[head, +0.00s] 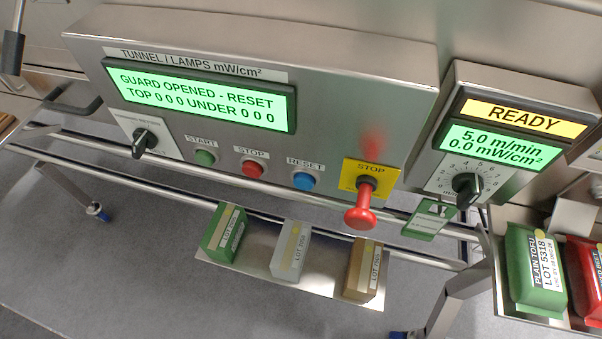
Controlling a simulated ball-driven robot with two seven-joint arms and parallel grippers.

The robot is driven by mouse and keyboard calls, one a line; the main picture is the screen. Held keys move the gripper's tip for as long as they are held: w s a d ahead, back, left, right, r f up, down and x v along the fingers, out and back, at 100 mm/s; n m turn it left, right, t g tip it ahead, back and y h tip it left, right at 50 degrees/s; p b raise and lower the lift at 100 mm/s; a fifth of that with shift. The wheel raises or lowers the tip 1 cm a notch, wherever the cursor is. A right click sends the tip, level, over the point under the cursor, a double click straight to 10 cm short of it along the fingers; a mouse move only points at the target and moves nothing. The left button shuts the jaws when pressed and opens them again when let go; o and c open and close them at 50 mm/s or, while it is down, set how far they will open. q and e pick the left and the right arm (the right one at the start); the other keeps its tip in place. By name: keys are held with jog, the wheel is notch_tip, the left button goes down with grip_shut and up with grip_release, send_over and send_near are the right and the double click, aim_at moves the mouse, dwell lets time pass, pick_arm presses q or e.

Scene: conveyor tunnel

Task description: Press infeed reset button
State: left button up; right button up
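The blue reset button (304,181) sits under a RESET label on the lower front of the steel tunnel lamp panel (350,75). To its left are the red stop button (253,169) and the green start button (205,157). The green display (197,95) above reads "GUARD OPENED - RESET" and "TOP 0 0 0 UNDER 0 0 0". Nothing covers the blue button. No button is labelled infeed. Neither of my grippers is in view.
A red mushroom stop knob (361,214) sticks out right of the blue button. Steel rails (245,182) run below the panel. A shelf (260,279) holds three small blocks. A READY unit (515,115) stands right, above green and red packs.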

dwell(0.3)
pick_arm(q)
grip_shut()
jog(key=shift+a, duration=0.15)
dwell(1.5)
